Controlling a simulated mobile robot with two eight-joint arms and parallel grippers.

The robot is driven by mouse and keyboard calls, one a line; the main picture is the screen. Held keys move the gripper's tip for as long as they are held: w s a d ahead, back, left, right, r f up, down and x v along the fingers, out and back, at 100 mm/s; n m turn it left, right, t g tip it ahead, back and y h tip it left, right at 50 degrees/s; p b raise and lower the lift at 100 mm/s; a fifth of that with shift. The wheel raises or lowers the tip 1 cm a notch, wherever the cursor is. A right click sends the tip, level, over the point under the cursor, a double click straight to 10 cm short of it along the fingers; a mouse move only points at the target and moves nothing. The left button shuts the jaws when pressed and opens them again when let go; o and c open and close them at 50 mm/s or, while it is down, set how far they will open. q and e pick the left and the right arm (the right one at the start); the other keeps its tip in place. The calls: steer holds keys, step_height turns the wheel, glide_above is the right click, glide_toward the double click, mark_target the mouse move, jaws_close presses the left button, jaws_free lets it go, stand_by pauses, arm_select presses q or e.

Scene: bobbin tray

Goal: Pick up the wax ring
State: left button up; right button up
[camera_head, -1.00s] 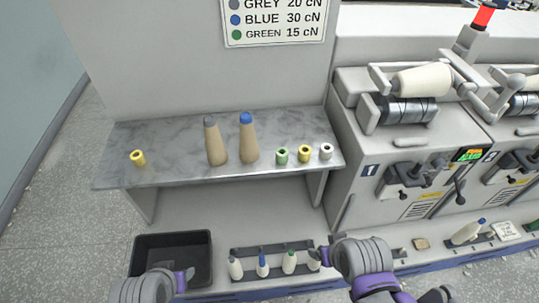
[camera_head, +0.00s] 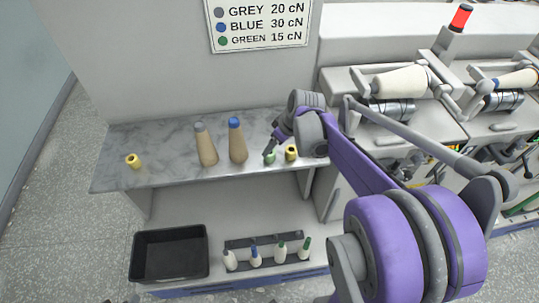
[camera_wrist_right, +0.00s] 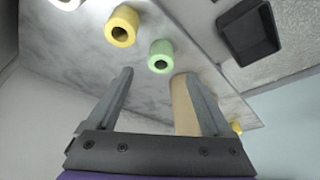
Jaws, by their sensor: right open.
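Several small rings stand on the marbled shelf (camera_head: 165,150); I cannot tell from looks which is the wax one. A green ring (camera_head: 270,158) and a yellow ring (camera_head: 291,152) are close together; another yellow ring (camera_head: 133,161) is at the left end. A white ring (camera_wrist_right: 65,4) shows at the wrist view's edge; my right arm mostly covers it in the head view. My right gripper (camera_wrist_right: 158,74) is open and empty. The green ring (camera_wrist_right: 160,57) appears between and just beyond its fingertips, the yellow ring (camera_wrist_right: 122,25) beside it. My left gripper is out of view.
Two tan cones, grey-tipped (camera_head: 206,145) and blue-tipped (camera_head: 237,142), stand left of the green ring, close to my right gripper. Below are a black bin (camera_head: 170,277) and a rack of bobbins (camera_head: 268,240). Winding machines (camera_head: 395,90) stand at the right. The shelf's left part is mostly clear.

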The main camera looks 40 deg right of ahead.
steer(key=x, duration=0.6)
steer(key=shift+f, duration=0.1)
jaws_close()
stand_by(0.3)
